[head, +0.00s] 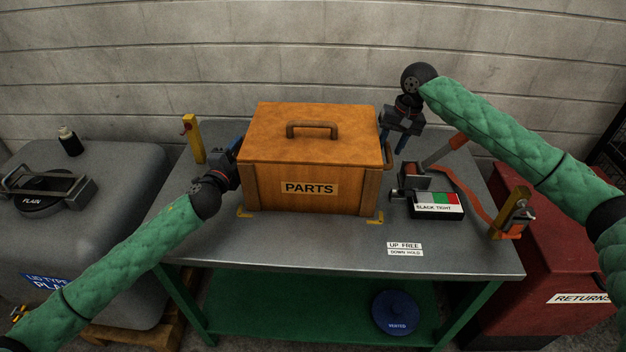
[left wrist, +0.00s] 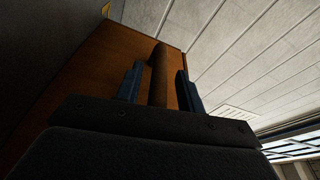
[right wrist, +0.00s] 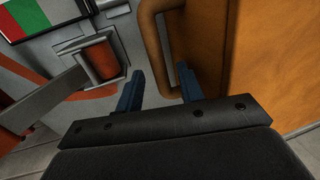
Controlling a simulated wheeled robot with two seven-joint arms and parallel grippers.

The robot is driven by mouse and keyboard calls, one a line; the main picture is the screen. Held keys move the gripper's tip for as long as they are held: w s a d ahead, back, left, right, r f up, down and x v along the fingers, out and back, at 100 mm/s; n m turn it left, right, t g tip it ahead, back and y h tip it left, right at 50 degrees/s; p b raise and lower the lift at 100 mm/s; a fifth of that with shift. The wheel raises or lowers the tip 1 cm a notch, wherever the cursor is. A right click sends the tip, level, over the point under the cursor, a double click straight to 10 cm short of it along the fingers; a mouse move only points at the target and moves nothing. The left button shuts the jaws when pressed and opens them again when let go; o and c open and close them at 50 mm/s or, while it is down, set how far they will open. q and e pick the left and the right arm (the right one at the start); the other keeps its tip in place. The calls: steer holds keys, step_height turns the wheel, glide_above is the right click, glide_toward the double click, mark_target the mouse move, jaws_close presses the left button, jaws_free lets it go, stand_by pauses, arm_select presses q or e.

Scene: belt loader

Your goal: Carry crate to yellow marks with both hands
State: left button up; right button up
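The orange-brown wooden crate (head: 310,155), labelled PARTS and closed by a lid with a handle, stands upright on the grey table. Yellow corner marks (head: 376,218) (head: 244,212) lie on the tabletop at its front corners. My left gripper (head: 237,148) is at the crate's left side. In the left wrist view its open fingers (left wrist: 158,85) stand either side of a brown side handle (left wrist: 158,70), with gaps. My right gripper (head: 402,143) is open by the crate's right side. In the right wrist view its fingers (right wrist: 160,85) line up with the right handle (right wrist: 150,40); I cannot tell whether they reach around it.
A strap tensioner (head: 415,180) with an orange strap and a SLACK/TIGHT box (head: 436,205) sit right of the crate. Yellow posts (head: 194,140) (head: 513,208) stand at the table's sides. A red RETURNS bin (head: 545,270) is at right. The table's front strip is mostly clear.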

arm_select(q)
steer(key=v, duration=1.2)
arm_select(e)
step_height(320, 180, up, 12)
steer(key=d, duration=0.2)
steer(key=shift+d+f, duration=0.15)
stand_by(0.3)
arm_select(q)
steer(key=shift+d, duration=0.1)
arm_select(e)
steer(key=shift+s, duration=0.1)
